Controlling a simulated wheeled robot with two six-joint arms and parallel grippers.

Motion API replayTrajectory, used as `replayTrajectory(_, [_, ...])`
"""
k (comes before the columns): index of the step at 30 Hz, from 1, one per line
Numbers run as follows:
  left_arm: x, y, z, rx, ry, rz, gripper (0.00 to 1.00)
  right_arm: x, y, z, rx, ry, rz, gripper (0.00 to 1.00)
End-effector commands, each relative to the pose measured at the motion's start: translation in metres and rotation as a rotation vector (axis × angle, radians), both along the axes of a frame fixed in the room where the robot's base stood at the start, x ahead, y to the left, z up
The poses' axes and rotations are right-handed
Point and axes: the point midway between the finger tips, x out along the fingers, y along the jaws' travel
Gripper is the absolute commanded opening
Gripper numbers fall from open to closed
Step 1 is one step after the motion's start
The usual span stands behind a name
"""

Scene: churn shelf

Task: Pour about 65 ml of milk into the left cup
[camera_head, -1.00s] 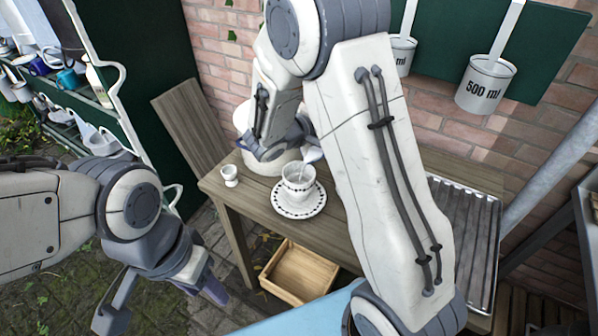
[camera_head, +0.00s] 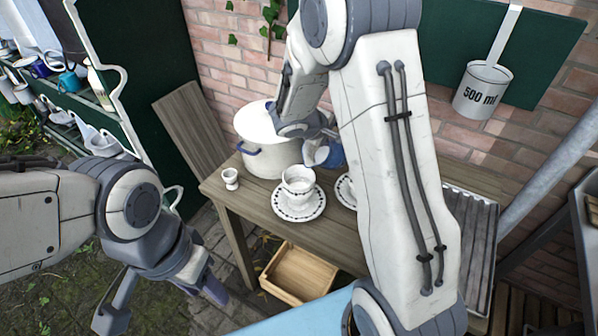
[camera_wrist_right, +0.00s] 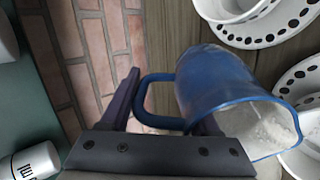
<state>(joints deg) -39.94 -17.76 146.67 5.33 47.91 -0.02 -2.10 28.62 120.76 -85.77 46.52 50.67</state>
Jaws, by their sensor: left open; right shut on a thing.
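The left cup (camera_head: 298,183), white with a dark pattern, stands upright on its saucer (camera_head: 299,213) on the wooden table. Its inside looks pale, but I cannot tell the milk level. My right gripper (camera_wrist_right: 165,108) is shut on the handle of a blue jug (camera_wrist_right: 222,85). The jug also shows in the head view (camera_head: 328,154), behind and right of the left cup, clear of its rim. Whitish milk (camera_wrist_right: 262,130) shows in the jug's mouth. My left gripper (camera_head: 162,300) is open and empty, low left of the table.
A second saucer (camera_head: 346,192) stands right of the first, mostly hidden by my right arm. A white pot (camera_head: 268,155) and an egg cup (camera_head: 230,178) stand left. A ribbed metal tray (camera_head: 468,240) lies right. A wooden crate (camera_head: 298,274) sits below.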

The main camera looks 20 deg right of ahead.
Motion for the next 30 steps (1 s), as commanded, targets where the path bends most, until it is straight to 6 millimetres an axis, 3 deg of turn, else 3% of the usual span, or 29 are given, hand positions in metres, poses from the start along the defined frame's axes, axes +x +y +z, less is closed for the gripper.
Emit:
replayTrajectory(9, [0.0,0.0,0.0122,0.0,0.0,0.0,0.5,0.0021,-0.0039,-0.0072,0.079,0.04,-0.001,0.0])
replayTrajectory(30, [0.0,0.0001,0.0102,0.0,0.0,0.0,0.5,0.002,-0.0033,-0.0094,0.079,0.04,0.001,0.0])
